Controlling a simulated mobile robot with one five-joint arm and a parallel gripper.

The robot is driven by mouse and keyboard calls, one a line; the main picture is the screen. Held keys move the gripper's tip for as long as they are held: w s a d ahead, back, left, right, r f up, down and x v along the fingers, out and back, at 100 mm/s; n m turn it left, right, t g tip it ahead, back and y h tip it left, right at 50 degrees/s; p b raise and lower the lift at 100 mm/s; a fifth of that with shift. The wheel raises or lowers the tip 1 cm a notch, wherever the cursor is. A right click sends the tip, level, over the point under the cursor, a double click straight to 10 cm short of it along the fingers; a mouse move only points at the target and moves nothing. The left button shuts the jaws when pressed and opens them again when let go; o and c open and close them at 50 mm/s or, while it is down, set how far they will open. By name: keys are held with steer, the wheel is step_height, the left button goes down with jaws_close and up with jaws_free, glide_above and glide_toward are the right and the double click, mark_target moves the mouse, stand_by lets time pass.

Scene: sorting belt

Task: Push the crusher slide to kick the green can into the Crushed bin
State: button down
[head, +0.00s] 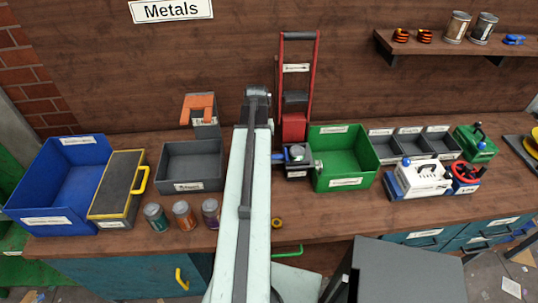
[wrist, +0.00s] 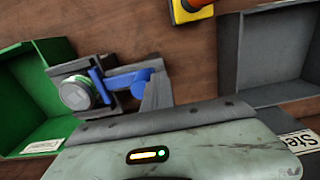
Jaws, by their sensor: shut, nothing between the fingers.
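The crusher (head: 298,172) stands on the bench against the left side of the green Crushed bin (head: 345,183). A can (head: 297,152) sits in it; the wrist view shows the can's round metal top with a green edge (wrist: 76,96). The blue crusher slide (wrist: 122,79) has a plate beside the can and a rod ending in a round knob. My gripper (wrist: 157,92) is shut and empty, its tip at the knob; I cannot tell whether they touch. In the head view my arm hides the gripper. The Crushed bin's wall (wrist: 22,52) also shows in the wrist view.
A grey bin (head: 190,182) is left of my arm, with a blue bin (head: 50,190) farther left. Several cans (head: 184,216) stand near the front edge. A red lever press (head: 294,125) stands behind the crusher. A white device (head: 420,180) is right of the green bin.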

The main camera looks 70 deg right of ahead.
mark_target(279, 155)
steer(key=shift+s+d, duration=0.5)
steer(key=shift+s, duration=0.7)
steer(key=shift+s+d, duration=0.45)
steer(key=shift+s, duration=0.8)
steer(key=shift+s+d, duration=0.5)
steer(key=shift+s, duration=0.7)
steer(key=shift+w+a, duration=1.9)
steer(key=shift+w, duration=2.85)
step_height(279, 155, up, 8)
steer(key=p, duration=0.8)
